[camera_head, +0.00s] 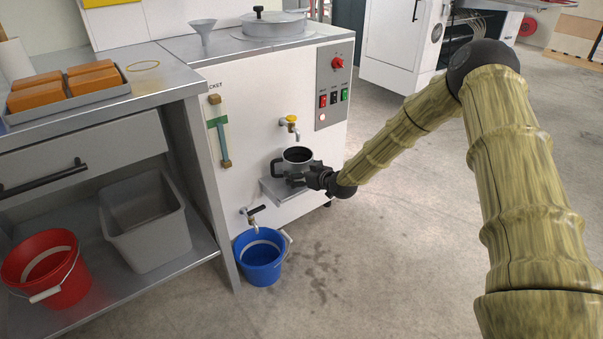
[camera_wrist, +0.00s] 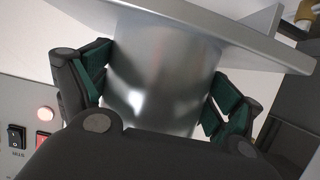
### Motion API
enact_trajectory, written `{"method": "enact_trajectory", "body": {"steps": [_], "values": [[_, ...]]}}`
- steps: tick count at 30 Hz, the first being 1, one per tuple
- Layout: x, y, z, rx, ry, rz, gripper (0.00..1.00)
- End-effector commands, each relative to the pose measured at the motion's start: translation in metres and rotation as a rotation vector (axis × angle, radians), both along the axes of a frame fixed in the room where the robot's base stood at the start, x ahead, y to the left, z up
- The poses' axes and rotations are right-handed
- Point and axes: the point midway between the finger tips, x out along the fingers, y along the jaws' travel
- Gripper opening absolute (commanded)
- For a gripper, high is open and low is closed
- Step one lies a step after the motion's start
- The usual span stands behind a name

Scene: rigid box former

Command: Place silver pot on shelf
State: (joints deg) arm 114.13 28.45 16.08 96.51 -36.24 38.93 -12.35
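The silver pot (camera_head: 298,155) is upright, with a dark open top and a dark handle on its left, at the front of the white machine. My gripper (camera_head: 300,177) reaches in from the right around the pot's body. In the wrist view the green finger pads lie against both sides of the shiny pot (camera_wrist: 160,85), so my gripper is shut on it. The small metal shelf (camera_head: 274,193) is directly under the pot; it also shows in the wrist view (camera_wrist: 235,35). Whether the pot's base touches the shelf cannot be told, as my gripper hides it.
A yellow-handled tap (camera_head: 291,122) juts out above the pot. A lower tap (camera_head: 254,219) hangs over a blue bucket (camera_head: 261,262) on the floor. A switch panel (camera_head: 334,86) is up and right. A steel bench (camera_head: 165,82) stands left. Floor to the right is open.

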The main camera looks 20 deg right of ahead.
Motion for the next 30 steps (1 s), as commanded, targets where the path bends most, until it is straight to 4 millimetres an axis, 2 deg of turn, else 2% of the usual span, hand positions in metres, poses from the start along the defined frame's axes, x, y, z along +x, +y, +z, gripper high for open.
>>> {"method": "enact_trajectory", "body": {"steps": [11,16,20,30], "values": [[0.0,0.0,0.0,0.0,0.0,0.0,1.0],[-0.004,-0.002,0.007,0.0,0.0,0.0,1.0],[-0.019,-0.008,0.015,0.0,0.0,-0.001,1.0],[-0.073,-0.028,0.038,0.001,0.0,-0.001,1.0]]}}
